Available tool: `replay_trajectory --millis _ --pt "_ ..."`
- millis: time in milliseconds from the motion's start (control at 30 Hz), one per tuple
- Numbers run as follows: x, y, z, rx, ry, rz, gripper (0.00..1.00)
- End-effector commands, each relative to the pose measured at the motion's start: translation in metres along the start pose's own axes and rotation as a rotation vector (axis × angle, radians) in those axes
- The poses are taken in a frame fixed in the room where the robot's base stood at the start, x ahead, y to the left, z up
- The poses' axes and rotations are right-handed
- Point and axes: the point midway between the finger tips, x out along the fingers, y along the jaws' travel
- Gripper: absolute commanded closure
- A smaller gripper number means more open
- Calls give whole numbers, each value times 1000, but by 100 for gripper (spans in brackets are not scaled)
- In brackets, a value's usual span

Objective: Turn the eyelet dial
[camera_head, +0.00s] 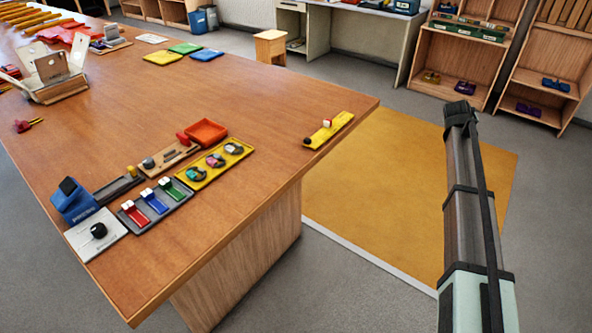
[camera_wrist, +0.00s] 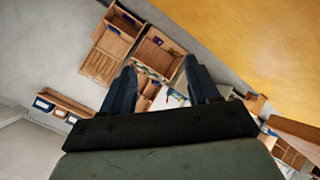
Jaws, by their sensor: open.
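A white plate with a round black knob (camera_head: 98,230) lies at the table's near left corner in the head view. A yellow tray (camera_head: 236,161) with several round dial-like pieces lies farther right. I cannot tell for certain which of these is the eyelet dial. My gripper (camera_wrist: 163,88) is open in the wrist view, its two dark fingers wide apart with nothing between them. It points out over the room, away from the table items. My arm stands at the right of the head view, beyond the table edge and clear of both objects.
A grey tray (camera_head: 181,203) with red, blue and green pieces sits beside the white plate, with a blue box (camera_head: 75,201) behind it. A red tray (camera_head: 206,133) and a yellow strip (camera_head: 329,130) lie farther right. The table (camera_head: 200,88) has bare middle space.

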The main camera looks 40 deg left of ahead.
Motion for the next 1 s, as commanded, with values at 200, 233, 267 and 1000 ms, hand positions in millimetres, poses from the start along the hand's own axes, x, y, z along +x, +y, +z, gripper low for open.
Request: replay_trajectory --millis 200,233,267,1000 --pt "-76 -8 -135 -77 126 6 40" --pt "-87 -19 -146 -91 131 -6 40" --pt "-97 -30 -156 -104 135 -20 40" --pt "-374 -379 -240 -518 105 -494 40"
